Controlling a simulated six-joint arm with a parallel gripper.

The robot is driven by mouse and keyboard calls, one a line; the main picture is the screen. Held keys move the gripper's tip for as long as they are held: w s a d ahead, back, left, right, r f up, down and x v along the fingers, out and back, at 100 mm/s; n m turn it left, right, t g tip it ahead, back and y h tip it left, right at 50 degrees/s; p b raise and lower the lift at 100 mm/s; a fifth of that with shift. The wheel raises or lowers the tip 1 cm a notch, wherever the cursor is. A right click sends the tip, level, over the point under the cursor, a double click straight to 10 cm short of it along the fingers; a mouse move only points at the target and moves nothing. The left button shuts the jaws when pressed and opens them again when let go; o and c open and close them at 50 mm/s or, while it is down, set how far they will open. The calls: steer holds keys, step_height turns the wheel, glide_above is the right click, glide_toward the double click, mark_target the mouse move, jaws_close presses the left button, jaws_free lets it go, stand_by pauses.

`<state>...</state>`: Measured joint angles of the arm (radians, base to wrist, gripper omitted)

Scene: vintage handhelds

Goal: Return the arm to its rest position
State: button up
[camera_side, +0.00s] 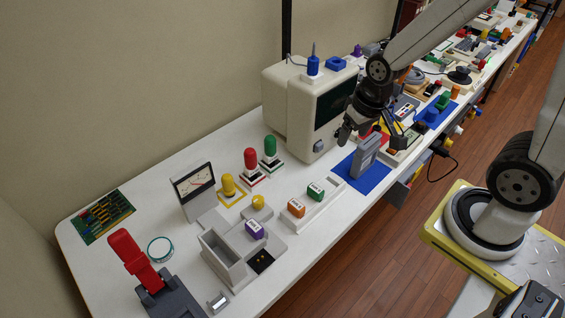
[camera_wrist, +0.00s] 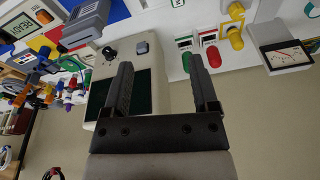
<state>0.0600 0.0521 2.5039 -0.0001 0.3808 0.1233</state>
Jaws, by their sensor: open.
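My gripper (camera_side: 368,130) hangs in the air near the beige monitor's front right side in the side view. In the wrist view my gripper (camera_wrist: 160,64) points its two dark fingers up the picture, spread apart, with nothing between them. A grey handheld (camera_side: 366,156) stands upright on a blue mat (camera_side: 350,180), just below and apart from my gripper. A grey device, apparently the same handheld, also shows at the top left of the wrist view (camera_wrist: 86,22).
The beige monitor (camera_side: 297,116) stands close to the left of my gripper. Red (camera_side: 251,160) and green (camera_side: 270,147) knobs, a meter (camera_side: 194,187) and a grey tray (camera_side: 222,258) lie nearer the camera. The bench beyond is crowded with parts.

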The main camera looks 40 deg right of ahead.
steer(key=shift+s+a+r+n, duration=0.1)
steer(key=shift+s+a+n, duration=0.55)
steer(key=shift+a+n, duration=0.35)
steer(key=shift+w, duration=0.1)
steer(key=shift+c, duration=0.2)
stand_by(0.4)
